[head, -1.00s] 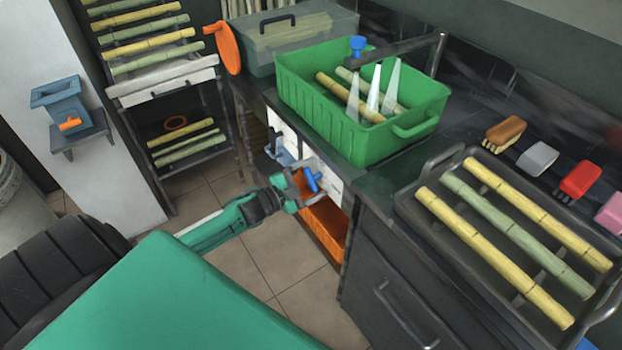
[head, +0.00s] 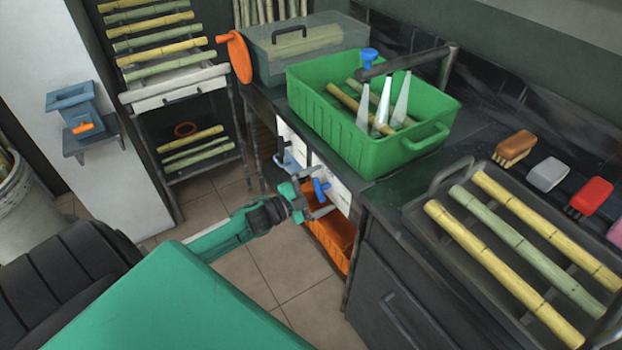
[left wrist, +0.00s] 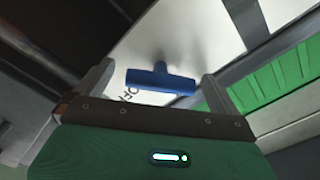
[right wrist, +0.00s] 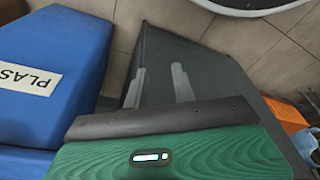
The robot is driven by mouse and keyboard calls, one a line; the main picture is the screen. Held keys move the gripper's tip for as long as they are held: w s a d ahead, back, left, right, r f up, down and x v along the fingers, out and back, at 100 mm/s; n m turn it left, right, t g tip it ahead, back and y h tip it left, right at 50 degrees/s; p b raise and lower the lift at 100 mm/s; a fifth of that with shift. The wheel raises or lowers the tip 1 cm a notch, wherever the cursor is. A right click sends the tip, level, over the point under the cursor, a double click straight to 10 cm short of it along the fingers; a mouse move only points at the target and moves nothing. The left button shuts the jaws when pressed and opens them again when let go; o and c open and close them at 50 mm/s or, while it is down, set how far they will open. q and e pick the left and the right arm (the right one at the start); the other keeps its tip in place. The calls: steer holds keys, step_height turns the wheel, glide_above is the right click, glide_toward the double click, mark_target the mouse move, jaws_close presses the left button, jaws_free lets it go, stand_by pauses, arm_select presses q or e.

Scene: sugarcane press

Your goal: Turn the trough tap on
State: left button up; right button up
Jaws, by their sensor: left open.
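A blue T-shaped handle (head: 321,189) sits on a white panel on the bench front, below the green trough (head: 415,155). The left wrist view shows the handle (left wrist: 161,79) with lettering that reads "OFF" beside it, partly hidden. My left gripper (head: 314,197) is open at the panel; in its wrist view (left wrist: 157,85) the fingers stand on either side of the handle, with gaps. A spout pipe with a blue knob (head: 369,57) reaches over the trough. My right gripper (right wrist: 158,88) has its fingers a little apart with nothing between them.
An orange crate (head: 328,235) is under the panel. A dark tray (head: 433,232) with cane pieces lies right. A blue bin (right wrist: 60,50) marked "PLAS" and a dark box (right wrist: 205,75) are near my right gripper. Open tiled floor (head: 245,255) lies left of the bench.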

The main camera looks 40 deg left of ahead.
arm_select(q)
steer(key=v, duration=1.3)
steer(key=shift+s, duration=0.35)
steer(key=shift+a, duration=0.1)
steer(key=shift+f, duration=0.15)
